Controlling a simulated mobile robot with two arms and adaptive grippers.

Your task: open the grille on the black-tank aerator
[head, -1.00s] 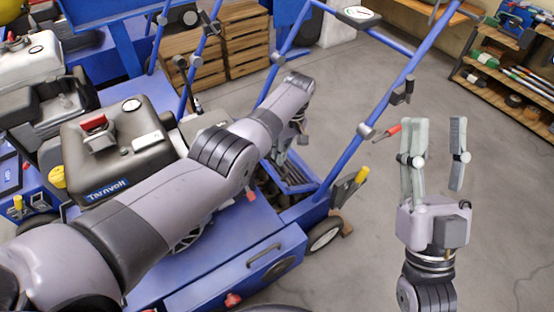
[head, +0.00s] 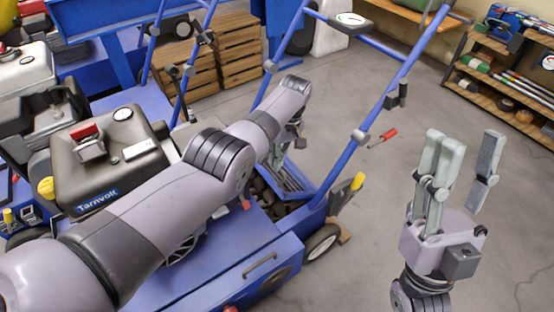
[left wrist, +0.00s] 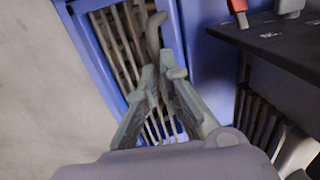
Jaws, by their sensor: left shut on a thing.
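The black-tank aerator has a dark tank (head: 105,165) marked Tarnvolt and a blue body. Its blue-framed grille (head: 292,181) is at the rear between the handle bars, beside a dark opening (head: 262,192); the grille looks tilted up. The grille's bars and blue frame (left wrist: 88,45) also show in the left wrist view. My left gripper (head: 297,140) is over the grille, partly hidden by its arm. In the left wrist view its fingers (left wrist: 152,85) are closed on the grille's grey curved handle (left wrist: 155,32). My right gripper (head: 466,150) is open and empty, right of the aerator.
The aerator's blue handle bars (head: 345,165) rise close to my left gripper. Another aerator with a pale tank (head: 22,68) stands at the left. Wooden crates (head: 232,50) are behind, and shelves (head: 500,90) at the right. A red-handled tool (head: 389,134) lies on open floor.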

